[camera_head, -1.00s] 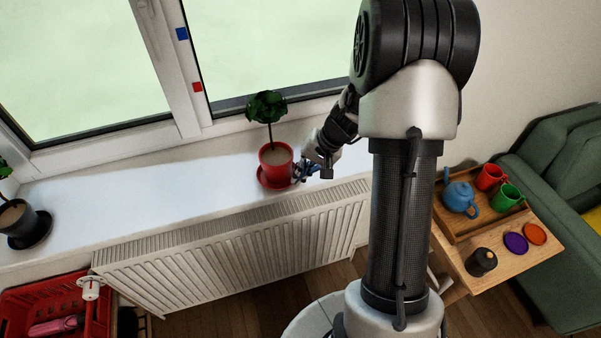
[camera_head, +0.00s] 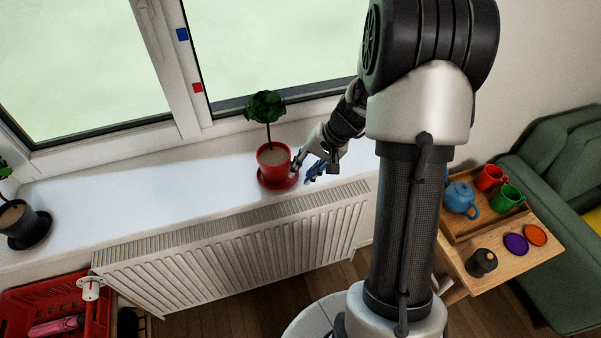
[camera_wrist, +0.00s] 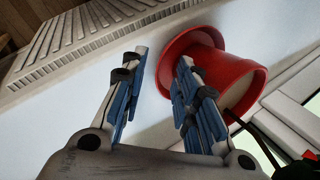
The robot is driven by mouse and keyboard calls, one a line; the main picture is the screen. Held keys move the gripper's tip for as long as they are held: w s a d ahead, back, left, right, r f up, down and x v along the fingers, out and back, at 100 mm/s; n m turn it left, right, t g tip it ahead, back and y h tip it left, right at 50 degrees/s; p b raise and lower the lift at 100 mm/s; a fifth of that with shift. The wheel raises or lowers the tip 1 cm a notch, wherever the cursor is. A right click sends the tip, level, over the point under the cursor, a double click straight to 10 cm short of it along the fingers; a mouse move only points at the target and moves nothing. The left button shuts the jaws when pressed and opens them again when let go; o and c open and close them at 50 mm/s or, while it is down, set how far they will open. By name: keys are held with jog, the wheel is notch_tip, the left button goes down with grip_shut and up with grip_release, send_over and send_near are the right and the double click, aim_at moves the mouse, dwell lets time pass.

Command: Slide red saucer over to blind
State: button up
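The red saucer (camera_head: 268,185) lies on the white windowsill under a red pot (camera_head: 273,167) with a small green plant. My gripper (camera_head: 304,172) is open at the saucer's right side, its blue-padded fingers apart. In the wrist view, the saucer's rim (camera_wrist: 172,48) lies at and between the fingertips of my gripper (camera_wrist: 161,62). One finger overlaps the pot (camera_wrist: 238,78) in that view; the other is outside the saucer. I cannot tell whether either finger touches. No blind is clearly visible.
The windowsill (camera_head: 150,190) is clear to the left as far as a dark potted plant (camera_head: 22,225). The window frame (camera_head: 185,85) carries a blue and a red square. A radiator (camera_head: 230,240) is below the sill. A wooden table (camera_head: 462,268) with dishes is at right.

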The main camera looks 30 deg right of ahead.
jog(key=v, duration=0.9)
jog(key=shift+r, duration=0.3)
jog(key=shift+s, duration=0.1)
jog(key=s+a+r+n+h, duration=0.1)
jog(key=s+a+r+n, duration=0.2)
jog(key=s+a+r, duration=0.4)
jog(key=s+a+r+n+h, duration=0.2)
jog(key=s+a+r, duration=0.2)
jog(key=s+a, duration=0.3)
jog(key=s+a+n+t+h, duration=0.1)
jog(key=s+a+n, duration=0.2)
jog(key=s, duration=0.3)
jog(key=shift+s+a, duration=0.25)
jog(key=shift+s, duration=0.15)
